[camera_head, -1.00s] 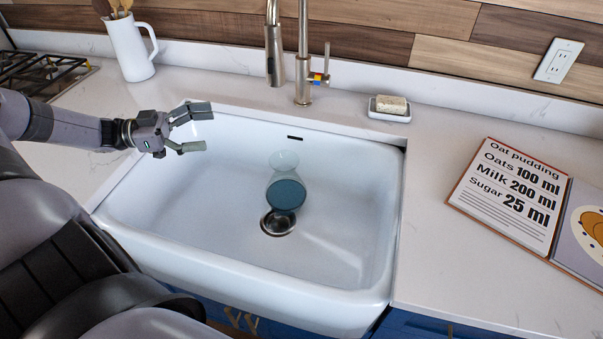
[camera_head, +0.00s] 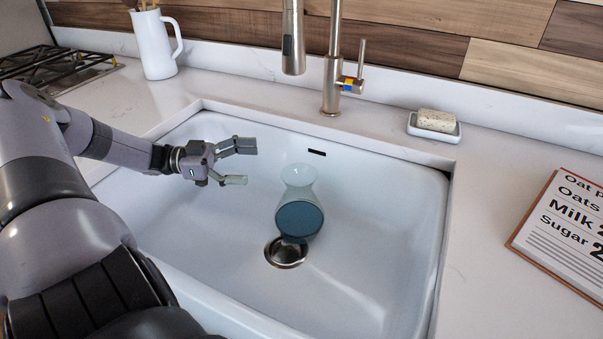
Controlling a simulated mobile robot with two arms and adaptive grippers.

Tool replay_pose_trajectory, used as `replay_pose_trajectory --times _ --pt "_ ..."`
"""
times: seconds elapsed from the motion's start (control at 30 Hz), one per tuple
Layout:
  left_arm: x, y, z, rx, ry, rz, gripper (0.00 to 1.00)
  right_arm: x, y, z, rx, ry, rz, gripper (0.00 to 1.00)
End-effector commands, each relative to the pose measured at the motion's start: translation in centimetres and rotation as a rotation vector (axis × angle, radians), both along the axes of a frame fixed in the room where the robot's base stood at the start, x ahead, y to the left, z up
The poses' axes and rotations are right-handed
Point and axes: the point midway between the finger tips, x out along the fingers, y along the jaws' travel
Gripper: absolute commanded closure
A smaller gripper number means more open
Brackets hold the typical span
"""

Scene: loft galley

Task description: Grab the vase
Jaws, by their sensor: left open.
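The vase (camera_head: 299,204) is in the white sink (camera_head: 370,215). It has a pale translucent flared top, a narrow neck and a dark blue-grey rounded lower part. It is just behind the metal drain (camera_head: 285,252), its lower part overlapping the drain's far edge in view. My left gripper (camera_head: 247,163) reaches in from the left over the sink. It is open and empty, its fingers pointing right toward the vase with a gap between them and it. My right gripper is not in view.
The faucet (camera_head: 333,75) stands behind the sink. A soap dish (camera_head: 432,131) with a soap bar (camera_head: 436,120) sits at the back right. A recipe book (camera_head: 570,240) lies on the right counter. A white pitcher (camera_head: 153,47) and a stove (camera_head: 50,70) are at the left.

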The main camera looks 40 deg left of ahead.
Motion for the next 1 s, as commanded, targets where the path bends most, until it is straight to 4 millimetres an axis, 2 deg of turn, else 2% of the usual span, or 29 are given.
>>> replay_pose_trajectory --times 0.03,0.1,0.23,0.37,0.7,1.0 --pt "0.0 0.0 -2.9 0.000 0.000 0.000 0.10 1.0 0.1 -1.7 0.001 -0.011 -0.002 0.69" --pt "0.0 0.0 -4.1 0.000 0.000 0.000 0.10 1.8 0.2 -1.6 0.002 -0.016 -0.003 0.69" --pt "0.0 0.0 -5.4 0.001 -0.001 0.000 0.10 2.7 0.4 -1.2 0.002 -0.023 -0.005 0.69" --pt "0.4 -0.4 -5.7 -0.001 -0.002 -0.001 0.10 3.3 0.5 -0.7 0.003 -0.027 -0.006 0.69" --pt "3.8 -4.6 -5.7 -0.002 -0.001 -0.001 0.10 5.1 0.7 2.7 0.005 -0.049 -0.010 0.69" --pt "4.8 -5.8 -5.7 -0.001 0.000 -0.002 0.10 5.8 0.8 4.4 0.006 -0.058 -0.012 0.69"
